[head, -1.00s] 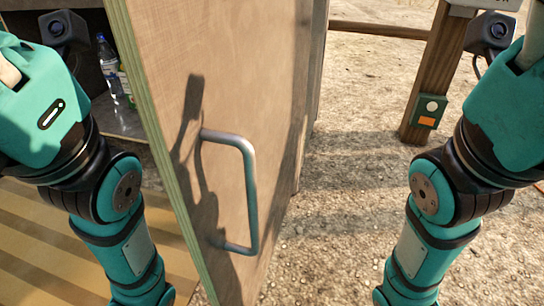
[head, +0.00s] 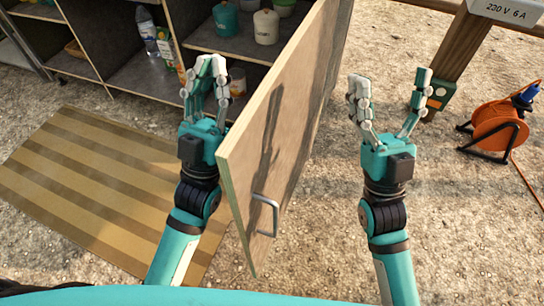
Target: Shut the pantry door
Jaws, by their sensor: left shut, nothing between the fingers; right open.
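The pantry door (head: 290,130) is a wooden panel standing open, swung out from the shelving towards me. A metal bar handle (head: 274,214) is on its right face, near the lower front edge. My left gripper (head: 208,72) is shut and empty, on the left side of the door, in front of the shelves. My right gripper (head: 392,82) is open and empty, to the right of the door and apart from it. The pantry (head: 130,80) is an open shelf unit at the back left. The door hides part of its right side.
Bottles, jars and canisters (head: 226,18) stand on the shelves. A striped mat (head: 85,185) lies on the ground at left. A wooden post (head: 462,45) and an orange cable reel (head: 496,128) stand at right. The gravel between door and reel is clear.

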